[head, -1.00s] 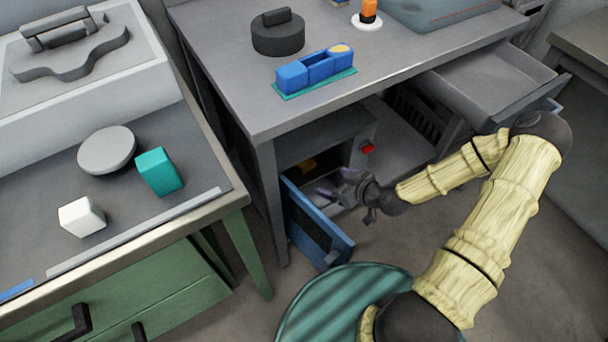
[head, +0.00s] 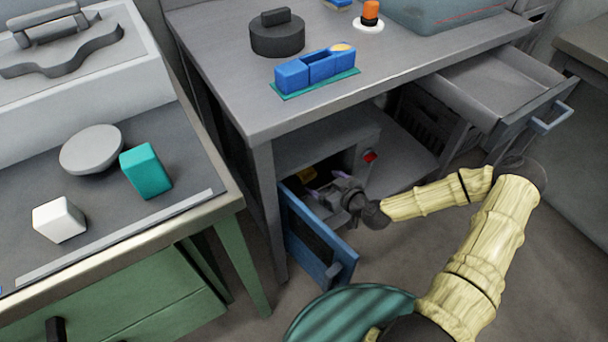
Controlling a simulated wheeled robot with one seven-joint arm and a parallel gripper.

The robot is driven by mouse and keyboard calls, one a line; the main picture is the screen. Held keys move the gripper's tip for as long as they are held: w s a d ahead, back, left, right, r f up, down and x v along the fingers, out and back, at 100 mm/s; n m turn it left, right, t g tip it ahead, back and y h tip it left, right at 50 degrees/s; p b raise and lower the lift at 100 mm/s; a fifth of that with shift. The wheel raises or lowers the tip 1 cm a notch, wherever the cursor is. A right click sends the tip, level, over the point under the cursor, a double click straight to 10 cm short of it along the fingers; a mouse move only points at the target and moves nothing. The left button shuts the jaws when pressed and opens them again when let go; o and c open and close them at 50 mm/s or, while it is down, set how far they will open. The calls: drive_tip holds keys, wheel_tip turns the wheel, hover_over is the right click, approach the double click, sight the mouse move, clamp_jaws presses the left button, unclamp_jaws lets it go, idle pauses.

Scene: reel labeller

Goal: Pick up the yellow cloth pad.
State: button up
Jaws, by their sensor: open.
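The yellow cloth pad (head: 306,174) lies inside a grey box-like compartment (head: 318,147) under the grey table. Only a small yellow patch of it shows; the rest is hidden by the compartment's shade and my gripper. The compartment's blue door (head: 318,235) hangs open at its front. My gripper (head: 316,186) is at the compartment's opening, its fingers reaching inside, just in front of the pad. It is open, and nothing shows between its fingers. I cannot tell whether a finger touches the pad.
An open drawer (head: 500,85) juts out above my arm. A blue holder (head: 315,70) stands on the grey table (head: 400,62). The green bench (head: 120,270) stands at left.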

sight(308, 174)
drive_tip(key=b+x, duration=0.1)
drive_tip(key=x, duration=0.5)
drive_tip(key=shift+f+b, duration=0.1)
drive_tip(key=shift+b, duration=0.25)
drive_tip(key=shift+w+a, duration=0.25)
drive_tip(key=shift+w, duration=0.2)
drive_tip(key=b+x, duration=0.1)
drive_tip(key=x, duration=0.1)
drive_tip(key=f+b+x, duration=0.1)
drive_tip(key=x, duration=0.1)
drive_tip(key=shift+w+f+b, duration=0.1)
drive_tip(key=shift+w+b, duration=0.1)
drive_tip(key=shift+b, duration=0.1)
drive_tip(key=shift+w+a, duration=0.2)
drive_tip(key=c, duration=1.1)
